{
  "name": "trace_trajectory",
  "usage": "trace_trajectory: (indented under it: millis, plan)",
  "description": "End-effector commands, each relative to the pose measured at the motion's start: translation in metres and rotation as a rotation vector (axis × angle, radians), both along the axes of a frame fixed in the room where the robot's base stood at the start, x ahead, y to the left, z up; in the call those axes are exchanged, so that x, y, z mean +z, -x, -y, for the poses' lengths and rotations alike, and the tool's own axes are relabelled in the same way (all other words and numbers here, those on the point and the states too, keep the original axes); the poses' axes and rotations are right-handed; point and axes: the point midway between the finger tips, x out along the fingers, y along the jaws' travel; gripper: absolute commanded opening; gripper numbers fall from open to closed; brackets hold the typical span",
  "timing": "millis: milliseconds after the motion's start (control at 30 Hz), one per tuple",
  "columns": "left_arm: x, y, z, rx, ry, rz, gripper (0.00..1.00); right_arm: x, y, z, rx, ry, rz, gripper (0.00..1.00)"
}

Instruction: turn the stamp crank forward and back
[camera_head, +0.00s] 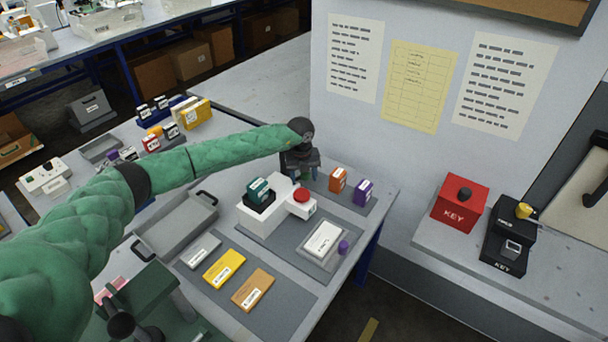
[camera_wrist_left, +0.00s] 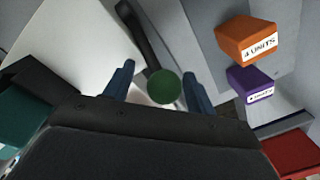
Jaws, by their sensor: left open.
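The white stamp machine (camera_head: 262,222) stands on the grey mat, with a teal block (camera_head: 259,190) in its black holder and a red button (camera_head: 301,195) on its right side. Its crank shows in the left wrist view as a dark arm (camera_wrist_left: 146,35) ending in a round green knob (camera_wrist_left: 164,87). My left gripper (camera_head: 301,172) is just behind the machine. In the left wrist view its blue fingers (camera_wrist_left: 160,76) are open, one on each side of the knob; I cannot tell whether they touch it. In the head view the crank is hidden. My right gripper is not in view.
An orange block (camera_head: 338,179) and a purple block (camera_head: 362,192) stand right of my gripper. A grey handled tray (camera_head: 176,226) is to the left. The wall panel (camera_head: 345,130) stands close behind.

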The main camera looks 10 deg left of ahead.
Motion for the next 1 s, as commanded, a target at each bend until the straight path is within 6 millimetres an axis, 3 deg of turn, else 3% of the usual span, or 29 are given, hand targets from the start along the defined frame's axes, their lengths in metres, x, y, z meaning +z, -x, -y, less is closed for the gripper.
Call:
trace_trajectory:
  millis: [233, 500, 533, 867, 967, 1000]
  plan:
    - [0.000, 0.000, 0.001, -0.001, 0.001, 0.000, 0.56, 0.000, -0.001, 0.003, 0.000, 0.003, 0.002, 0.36]
    - [0.000, 0.000, 0.001, -0.001, 0.000, 0.000, 0.03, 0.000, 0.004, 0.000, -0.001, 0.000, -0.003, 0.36]
    - [0.000, 0.000, 0.001, -0.001, 0.000, 0.000, 0.00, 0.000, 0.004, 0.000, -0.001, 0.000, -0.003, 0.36]
    - [0.000, -0.001, 0.000, -0.001, 0.011, -0.003, 0.00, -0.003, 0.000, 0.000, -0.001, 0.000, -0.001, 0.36]
    - [0.000, -0.001, -0.002, -0.001, 0.035, -0.012, 0.00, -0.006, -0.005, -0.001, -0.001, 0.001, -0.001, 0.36]
    - [0.000, -0.002, -0.002, -0.002, 0.047, -0.017, 0.00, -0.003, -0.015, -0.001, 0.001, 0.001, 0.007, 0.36]
